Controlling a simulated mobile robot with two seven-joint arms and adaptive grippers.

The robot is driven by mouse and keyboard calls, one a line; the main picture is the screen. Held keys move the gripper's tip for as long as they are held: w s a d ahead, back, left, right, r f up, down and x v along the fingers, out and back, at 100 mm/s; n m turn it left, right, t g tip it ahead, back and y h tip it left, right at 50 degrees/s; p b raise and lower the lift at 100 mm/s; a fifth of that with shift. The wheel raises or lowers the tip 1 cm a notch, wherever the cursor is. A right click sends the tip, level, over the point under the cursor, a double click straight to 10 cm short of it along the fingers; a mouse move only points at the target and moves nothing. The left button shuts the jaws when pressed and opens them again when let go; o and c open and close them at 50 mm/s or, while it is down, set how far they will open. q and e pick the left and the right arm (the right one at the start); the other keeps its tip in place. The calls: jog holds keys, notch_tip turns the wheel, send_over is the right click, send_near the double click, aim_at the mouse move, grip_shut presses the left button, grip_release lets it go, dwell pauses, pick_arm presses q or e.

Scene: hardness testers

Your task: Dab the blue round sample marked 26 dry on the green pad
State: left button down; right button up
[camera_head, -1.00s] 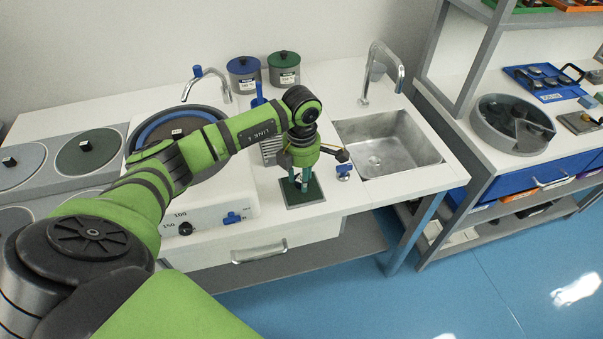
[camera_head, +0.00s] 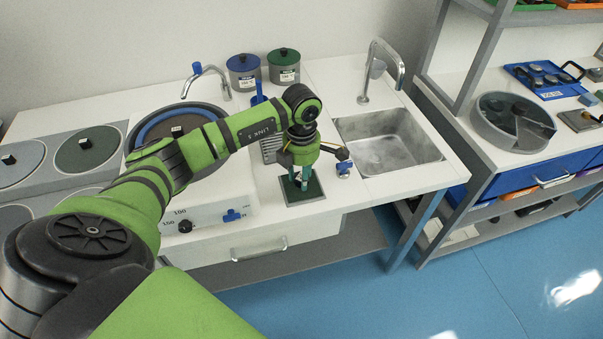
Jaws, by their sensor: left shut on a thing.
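The green pad (camera_head: 314,193) is a dark green square in a grey frame, lying on the white counter left of and in front of the sink. My left gripper (camera_head: 299,183) points down over the pad, low and close to its surface. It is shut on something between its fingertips. The blue round sample marked 26 cannot be made out; the fingers hide whatever they hold. I cannot tell whether it touches the pad. My right gripper is not in view.
A steel sink (camera_head: 390,140) with a tap (camera_head: 382,72) lies right of the pad. A grinding machine with a round basin (camera_head: 176,128) stands to the left. Two lidded pots, blue (camera_head: 243,72) and green (camera_head: 284,66), stand behind. A shelf unit with a round grey tray (camera_head: 512,122) is at right.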

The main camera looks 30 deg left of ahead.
pick_arm(q)
jog(key=shift+f+b, duration=0.45)
jog(key=shift+f, duration=0.05)
dwell(0.6)
jog(key=shift+s+b, duration=0.1)
jog(key=shift+b, duration=0.5)
dwell(1.3)
jog(key=shift+r+p, duration=0.65)
jog(key=shift+r, duration=0.2)
jog(key=shift+r+p, duration=1.7)
jog(key=shift+r, duration=1.05)
jog(key=shift+f, duration=0.1)
